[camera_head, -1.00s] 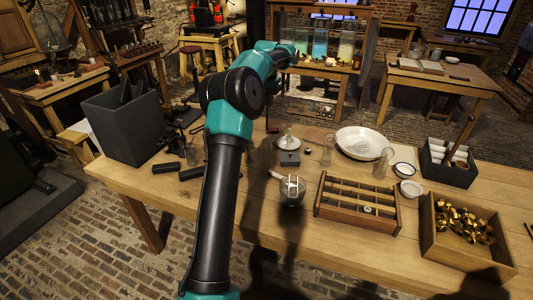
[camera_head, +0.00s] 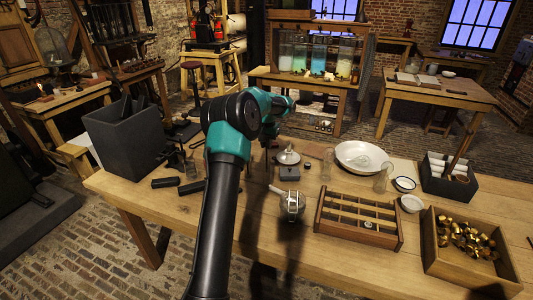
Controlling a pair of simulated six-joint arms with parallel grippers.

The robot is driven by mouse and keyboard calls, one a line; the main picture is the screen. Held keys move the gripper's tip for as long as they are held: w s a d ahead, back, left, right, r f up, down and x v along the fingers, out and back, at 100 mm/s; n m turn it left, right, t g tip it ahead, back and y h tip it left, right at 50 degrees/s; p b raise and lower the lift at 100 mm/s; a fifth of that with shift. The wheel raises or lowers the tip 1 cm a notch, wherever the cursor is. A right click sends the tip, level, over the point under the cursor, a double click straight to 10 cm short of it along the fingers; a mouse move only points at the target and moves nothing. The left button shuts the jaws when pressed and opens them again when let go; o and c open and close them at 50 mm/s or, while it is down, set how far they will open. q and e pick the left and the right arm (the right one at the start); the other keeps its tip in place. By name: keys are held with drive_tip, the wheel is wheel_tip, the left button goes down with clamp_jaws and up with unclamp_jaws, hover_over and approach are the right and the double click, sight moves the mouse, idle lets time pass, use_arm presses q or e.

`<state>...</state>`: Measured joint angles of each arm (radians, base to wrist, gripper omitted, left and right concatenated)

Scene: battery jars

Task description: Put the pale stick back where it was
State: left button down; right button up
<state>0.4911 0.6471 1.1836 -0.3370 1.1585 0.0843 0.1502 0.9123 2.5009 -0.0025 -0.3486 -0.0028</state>
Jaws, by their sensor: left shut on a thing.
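My left arm reaches in from the bottom and bends over the bench. Its gripper (camera_head: 268,146) points down behind the small grey stand with a round pale top (camera_head: 288,158). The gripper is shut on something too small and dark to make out. A short pale piece (camera_head: 276,189) sticks out to the left of a round glass jar with metal clips (camera_head: 292,205); I cannot tell whether it is the pale stick. My right gripper is not in view.
A slotted wooden rack (camera_head: 357,238) and a wooden tray of brass parts (camera_head: 468,273) are at the front right. A white dish (camera_head: 355,151), small bowls (camera_head: 411,203) and a glass (camera_head: 383,178) stand behind. A tall dark bin (camera_head: 118,140) is at the left.

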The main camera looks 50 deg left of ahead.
use_arm(q)
drive_tip(key=shift+f, duration=2.35)
drive_tip(key=c, duration=1.1)
unclamp_jaws()
wheel_tip(320, 180, up, 12)
drive_tip(key=shift+r, duration=0.15)
